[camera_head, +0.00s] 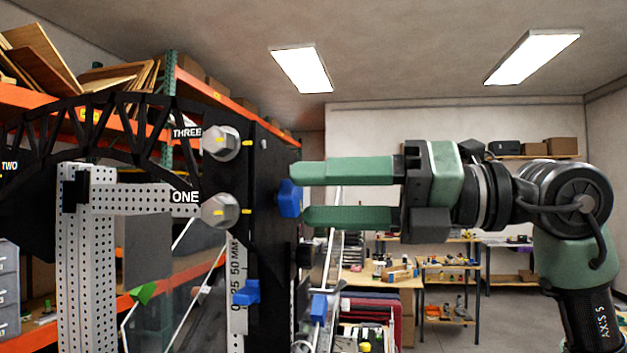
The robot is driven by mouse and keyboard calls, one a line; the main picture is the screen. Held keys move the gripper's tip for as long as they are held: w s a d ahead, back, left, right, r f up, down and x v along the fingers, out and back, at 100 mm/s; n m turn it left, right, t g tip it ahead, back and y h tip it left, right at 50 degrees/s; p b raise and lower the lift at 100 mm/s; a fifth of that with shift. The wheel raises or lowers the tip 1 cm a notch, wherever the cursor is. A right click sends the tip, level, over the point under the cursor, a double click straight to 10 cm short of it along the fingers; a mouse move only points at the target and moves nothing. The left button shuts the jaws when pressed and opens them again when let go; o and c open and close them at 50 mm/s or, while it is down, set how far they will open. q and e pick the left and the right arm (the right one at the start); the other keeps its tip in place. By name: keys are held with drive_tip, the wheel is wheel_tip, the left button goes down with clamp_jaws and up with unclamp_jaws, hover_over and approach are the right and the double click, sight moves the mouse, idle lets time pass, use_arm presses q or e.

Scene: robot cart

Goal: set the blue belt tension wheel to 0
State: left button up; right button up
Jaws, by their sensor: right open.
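A blue wheel or knob (288,199) sticks out from the right side of a black upright panel (268,265). I cannot read its setting. My right gripper (299,194) comes in from the right with its two green fingers level, one above the other. It is open, and its fingertips lie at the blue knob, the upper one overlapping its top in the picture. I cannot tell whether they touch it. A blue pointer (246,292) sits on a white millimetre scale (237,258) below. My left gripper is not in view.
Grey knobs labelled THREE (219,142) and ONE (219,211) are on the panel's left face. Another blue part (319,308) is lower down. A perforated metal post (88,270) and black truss (95,122) stand left. Shelves and work tables are behind.

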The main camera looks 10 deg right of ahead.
drive_tip(key=shift+w+a, duration=0.15)
drive_tip(key=shift+a, duration=0.4)
clamp_jaws()
drive_tip(key=shift+n, duration=0.4)
